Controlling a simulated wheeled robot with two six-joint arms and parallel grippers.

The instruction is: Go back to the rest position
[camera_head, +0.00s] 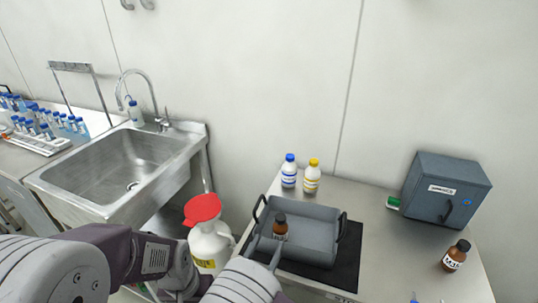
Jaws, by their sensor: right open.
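The tray sits on a black mat (347,272) on a steel table (385,262). Blue-capped (289,172) and yellow-capped (312,177) bottles stand behind it. A grey box (445,190) and brown bottle (455,256) are right. A red-topped white jug (209,244) and sink (128,165) are left.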

